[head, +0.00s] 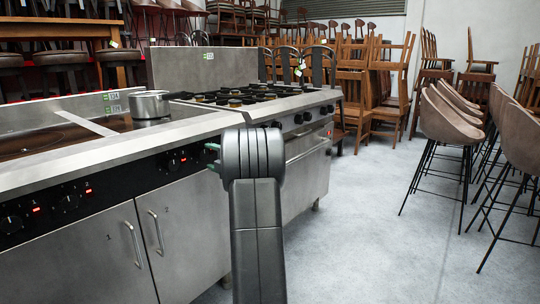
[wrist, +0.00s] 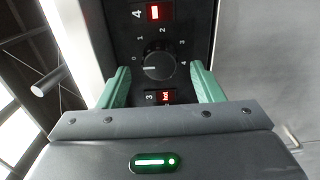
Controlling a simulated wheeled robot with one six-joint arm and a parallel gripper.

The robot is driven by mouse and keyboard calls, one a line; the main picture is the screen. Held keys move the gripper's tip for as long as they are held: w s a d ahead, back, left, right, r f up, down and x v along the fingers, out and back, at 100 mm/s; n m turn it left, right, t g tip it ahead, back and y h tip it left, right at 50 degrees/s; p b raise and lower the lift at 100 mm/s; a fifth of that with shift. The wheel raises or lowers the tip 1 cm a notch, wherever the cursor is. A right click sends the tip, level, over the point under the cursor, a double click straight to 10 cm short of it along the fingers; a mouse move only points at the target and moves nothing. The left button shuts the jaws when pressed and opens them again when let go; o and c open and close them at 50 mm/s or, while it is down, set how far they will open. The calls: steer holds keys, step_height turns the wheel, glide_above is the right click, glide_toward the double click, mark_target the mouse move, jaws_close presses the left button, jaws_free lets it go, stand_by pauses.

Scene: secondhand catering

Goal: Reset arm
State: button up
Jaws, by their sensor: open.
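My arm rises in the middle of the head view in front of the steel range. My gripper (head: 212,147) shows there only as small green fingertips at the left of the arm's dark end, facing the control panel. In the wrist view my gripper (wrist: 163,80) has its two green fingers wide apart with nothing held. A black control knob (wrist: 159,66) shows in the gap between them. Its white line points left, close to the 0 mark. I cannot tell how far the fingertips are from the panel.
A steel pot (head: 149,106) stands on the glass hob (head: 40,142). A gas range (head: 310,165) is behind my arm. Stacked wooden chairs (head: 385,90) fill the back, and bar stools (head: 450,120) stand at right. The floor (head: 380,240) between is clear.

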mark_target(205, 154)
steer(key=shift+x, duration=1.8)
steer(key=shift+d, duration=0.1)
